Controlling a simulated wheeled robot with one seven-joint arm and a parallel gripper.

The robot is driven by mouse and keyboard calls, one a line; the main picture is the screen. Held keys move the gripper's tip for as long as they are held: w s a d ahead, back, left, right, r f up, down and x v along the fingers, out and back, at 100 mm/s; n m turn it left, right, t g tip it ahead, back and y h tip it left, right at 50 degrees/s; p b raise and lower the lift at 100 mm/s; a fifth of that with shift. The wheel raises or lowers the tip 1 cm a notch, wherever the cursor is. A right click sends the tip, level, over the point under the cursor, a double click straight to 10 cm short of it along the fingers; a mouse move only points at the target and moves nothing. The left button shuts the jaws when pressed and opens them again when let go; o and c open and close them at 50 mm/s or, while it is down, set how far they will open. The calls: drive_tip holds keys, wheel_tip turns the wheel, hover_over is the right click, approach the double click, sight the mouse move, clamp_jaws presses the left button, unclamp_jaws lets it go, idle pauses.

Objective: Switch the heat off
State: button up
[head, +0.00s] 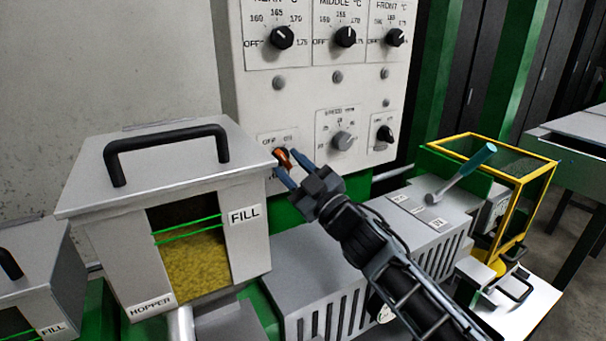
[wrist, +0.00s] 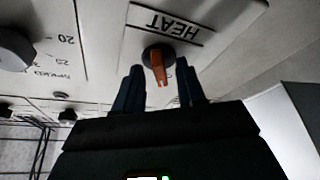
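The heat switch is a small orange-handled rotary knob (head: 283,157) on a plate marked OFF and ON, low on the white control panel (head: 300,103). In the wrist view the orange handle (wrist: 160,68) stands out from a dark round base beside the HEAT label (wrist: 167,24). My gripper (head: 287,162) is open, with one blue finger on each side of the knob. In the wrist view my gripper (wrist: 159,77) shows gaps between the handle and both fingers. In the head view the handle is tilted; which mark it points to cannot be told.
Three black temperature dials, including the middle one (head: 344,37), sit higher on the panel. A grey speed dial (head: 343,140) is just right of my gripper. The hopper (head: 160,165) stands close on the left. A lever (head: 463,172) and yellow-framed guard (head: 515,195) are at right.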

drive_tip(key=r+v, duration=0.1)
drive_tip(key=v, duration=0.7)
drive_tip(key=d+r+b+v, duration=0.1)
drive_tip(key=r+v, duration=0.1)
drive_tip(key=v, duration=0.6)
drive_tip(key=shift+s+r, duration=0.3)
drive_tip(key=shift+s, duration=0.2)
drive_tip(key=shift+d, duration=0.2)
